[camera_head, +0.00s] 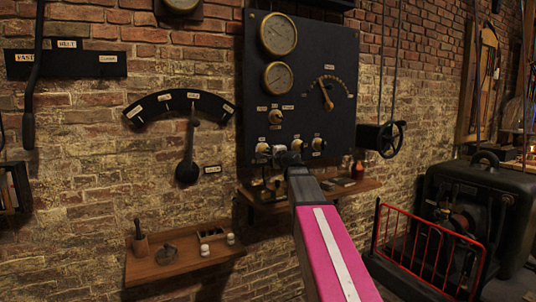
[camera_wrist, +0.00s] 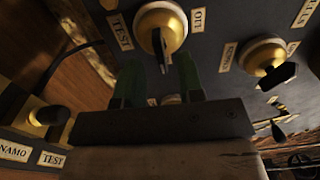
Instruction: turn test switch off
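The test switch (camera_wrist: 160,22) is a round brass knob with a black lever on the dark panel (camera_head: 334,60). In the wrist view it sits at the top, between a TEST label on its left and a second label, hard to read, on its right. Its lever points down the picture. My gripper (camera_wrist: 158,68) is open, with its two green fingers apart on either side of the lever's tip. I cannot tell whether they touch it. In the head view my gripper (camera_head: 287,158) is at the panel's lower row of knobs and partly hides them.
Another brass switch (camera_wrist: 265,55) is close on the right in the wrist view, and one more (camera_wrist: 45,115) is at the lower left. Below the panel is a wooden shelf (camera_head: 345,191) with small items. A red rail (camera_head: 430,245) and black machine (camera_head: 490,195) stand at the right.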

